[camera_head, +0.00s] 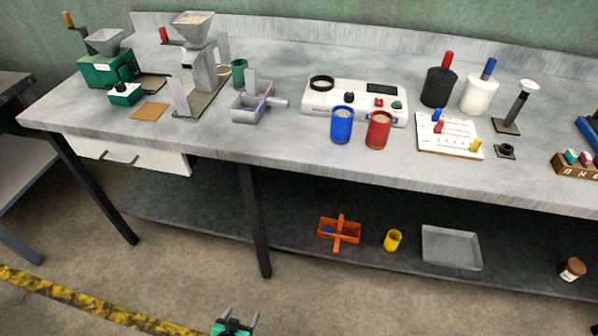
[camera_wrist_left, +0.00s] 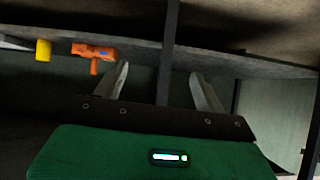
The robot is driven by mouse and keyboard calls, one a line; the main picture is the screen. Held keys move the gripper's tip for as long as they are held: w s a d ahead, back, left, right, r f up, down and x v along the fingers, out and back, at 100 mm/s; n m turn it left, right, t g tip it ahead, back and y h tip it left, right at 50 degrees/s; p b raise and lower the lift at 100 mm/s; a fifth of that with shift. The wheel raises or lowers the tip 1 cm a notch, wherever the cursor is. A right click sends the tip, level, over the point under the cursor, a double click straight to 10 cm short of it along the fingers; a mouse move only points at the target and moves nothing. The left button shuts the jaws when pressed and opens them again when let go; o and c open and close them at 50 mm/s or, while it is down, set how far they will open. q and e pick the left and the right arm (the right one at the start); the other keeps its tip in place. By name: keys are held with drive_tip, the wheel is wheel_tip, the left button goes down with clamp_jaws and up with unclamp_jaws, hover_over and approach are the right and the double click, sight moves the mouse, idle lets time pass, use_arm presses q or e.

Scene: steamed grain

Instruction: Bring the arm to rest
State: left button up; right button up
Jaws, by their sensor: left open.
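My left gripper (camera_head: 236,318) shows at the bottom of the head view, low in front of the workbench and over the floor. It is green with two pale fingers. In the left wrist view the fingers (camera_wrist_left: 160,85) stand apart with nothing between them, so it is open and empty. It is clear of the bench and touches nothing that I can see. My right gripper is in neither view.
The grey workbench (camera_head: 300,155) carries mills, a white device (camera_head: 355,100), and blue (camera_head: 342,125) and red (camera_head: 378,130) cups. Its lower shelf holds an orange caddy (camera_head: 340,232), a yellow cup (camera_head: 393,240) and a grey tray (camera_head: 451,247). A dark leg (camera_head: 255,220) stands ahead; floor in front is free.

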use_arm(q)
drive_tip(key=s+a+f+g+p, duration=0.2)
drive_tip(key=s+a+g+p, duration=0.1)
drive_tip(key=s, duration=0.8)
drive_tip(key=s+a+f+g+y+p, duration=0.1)
drive_tip(key=s+a+f+g+p, duration=0.1)
drive_tip(key=s, duration=0.9)
drive_tip(key=s+a+f+g+y+p, duration=0.1)
drive_tip(key=s+a+f+g+p, duration=0.2)
drive_tip(key=s, duration=0.8)
drive_tip(key=shift+s+a+n+g+p, duration=0.15)
drive_tip(key=shift+a+n+g+p, duration=0.15)
drive_tip(key=shift+g+p, duration=0.65)
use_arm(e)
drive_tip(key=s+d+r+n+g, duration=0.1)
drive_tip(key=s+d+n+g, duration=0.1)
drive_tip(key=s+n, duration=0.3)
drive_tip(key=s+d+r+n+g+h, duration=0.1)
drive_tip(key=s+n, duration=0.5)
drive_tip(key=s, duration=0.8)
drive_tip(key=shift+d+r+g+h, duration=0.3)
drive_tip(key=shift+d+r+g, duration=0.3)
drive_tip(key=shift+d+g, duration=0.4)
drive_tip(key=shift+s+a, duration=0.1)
